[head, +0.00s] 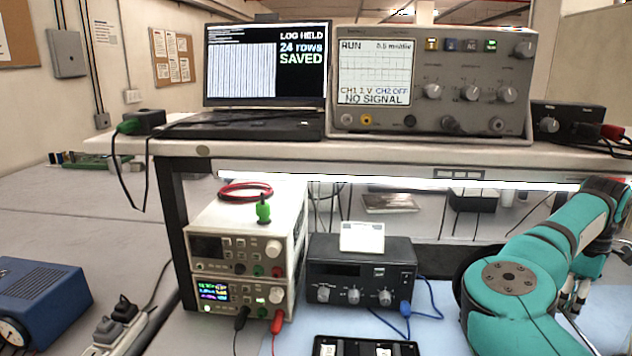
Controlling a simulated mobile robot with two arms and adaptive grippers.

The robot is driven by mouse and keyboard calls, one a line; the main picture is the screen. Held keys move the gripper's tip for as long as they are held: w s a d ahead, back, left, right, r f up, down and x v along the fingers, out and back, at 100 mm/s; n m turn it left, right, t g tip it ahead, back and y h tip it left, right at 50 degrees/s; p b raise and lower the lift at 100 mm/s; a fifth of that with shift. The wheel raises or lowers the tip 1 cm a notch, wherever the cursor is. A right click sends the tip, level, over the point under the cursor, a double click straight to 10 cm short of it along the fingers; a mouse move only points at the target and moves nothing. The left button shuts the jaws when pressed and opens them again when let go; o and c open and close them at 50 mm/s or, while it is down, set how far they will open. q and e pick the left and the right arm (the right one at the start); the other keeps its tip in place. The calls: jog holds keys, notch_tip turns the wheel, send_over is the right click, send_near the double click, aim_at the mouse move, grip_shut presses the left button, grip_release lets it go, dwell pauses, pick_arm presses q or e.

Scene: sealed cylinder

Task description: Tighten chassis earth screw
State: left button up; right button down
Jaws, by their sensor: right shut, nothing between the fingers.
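No chassis earth screw can be made out. A green plug (263,210) stands upright on top of the stacked bench power supplies (245,245), which have green, red and black terminals low on their fronts. A dark instrument (360,275) with several knobs stands to their right, with a blue plug at its lower right corner. My right gripper (572,303) is at the right edge, partly hidden behind my teal arm. Its fingers look shut, with nothing seen between them, and it is well right of the dark instrument. My left gripper is not in view.
A shelf (400,162) carries a laptop (265,65) reading "LOG HELD 24 rows SAVED" and an oscilloscope (430,80) reading "NO SIGNAL". A blue box (45,300) and a power strip (125,325) sit at left. Loose leads hang nearby. The blue mat (440,320) has some free room.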

jog(key=shift+s+a+f, duration=0.1)
jog(key=shift+s+f, duration=0.05)
jog(key=shift+f, duration=0.2)
jog(key=shift+f, duration=0.1)
jog(key=shift+w+a, duration=0.25)
jog(key=shift+w, duration=0.05)
dwell(0.4)
jog(key=shift+s+a+f+b, duration=0.1)
jog(key=shift+f+b, duration=0.05)
jog(key=shift+b, duration=0.2)
jog(key=shift+s+a, duration=0.1)
jog(key=shift+s, duration=0.3)
notch_tip(320, 180, up, 6)
jog(key=p, duration=0.3)
jog(key=shift+d+r, duration=0.2)
jog(key=shift+d, duration=0.1)
